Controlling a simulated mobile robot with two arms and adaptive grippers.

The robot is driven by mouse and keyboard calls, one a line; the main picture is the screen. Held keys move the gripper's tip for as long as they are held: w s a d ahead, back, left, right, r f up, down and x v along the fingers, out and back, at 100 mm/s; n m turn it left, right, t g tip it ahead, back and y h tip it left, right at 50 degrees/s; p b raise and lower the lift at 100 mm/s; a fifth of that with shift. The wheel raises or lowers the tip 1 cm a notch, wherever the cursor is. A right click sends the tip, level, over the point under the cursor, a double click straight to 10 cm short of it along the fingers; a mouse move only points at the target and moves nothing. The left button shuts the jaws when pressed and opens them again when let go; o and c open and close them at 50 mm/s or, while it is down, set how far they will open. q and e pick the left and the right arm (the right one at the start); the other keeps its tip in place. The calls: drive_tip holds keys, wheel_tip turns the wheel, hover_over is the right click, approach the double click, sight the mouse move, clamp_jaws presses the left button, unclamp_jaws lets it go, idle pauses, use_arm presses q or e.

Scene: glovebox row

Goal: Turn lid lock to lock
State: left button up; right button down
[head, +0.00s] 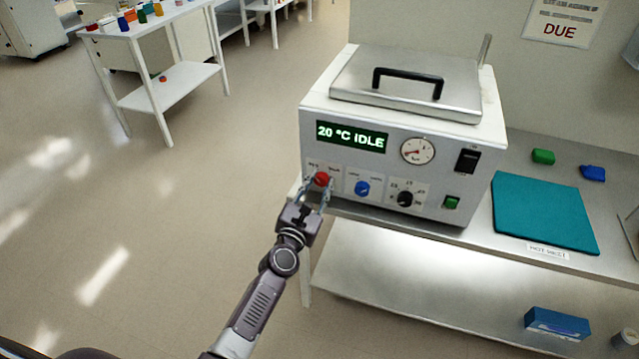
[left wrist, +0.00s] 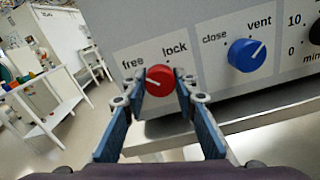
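The lid lock is a red knob (left wrist: 160,81) at the left of the panel on the grey-white lidded bath (head: 350,163). Its labels read "free" on the left and "lock" on the right. Its white pointer mark lies toward the left, on the "free" side. My left gripper (head: 319,184) is at the panel, with one finger on each side of the knob; in the left wrist view the fingertips (left wrist: 160,86) appear to touch its sides. In the head view the knob (head: 321,179) shows between the fingers. The metal lid (head: 410,75) is down. My right gripper is not in view.
Right of the knob are a blue close/vent knob (head: 362,188), a black dial (head: 405,198) and a green switch (head: 451,202). The display (head: 352,137) reads "20 °C IDLE". A teal mat (head: 543,213) lies on the bench at right. Open floor lies at left.

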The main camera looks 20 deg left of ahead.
use_arm(q)
drive_tip(key=c, duration=0.5)
drive_tip(key=shift+o, duration=0.2)
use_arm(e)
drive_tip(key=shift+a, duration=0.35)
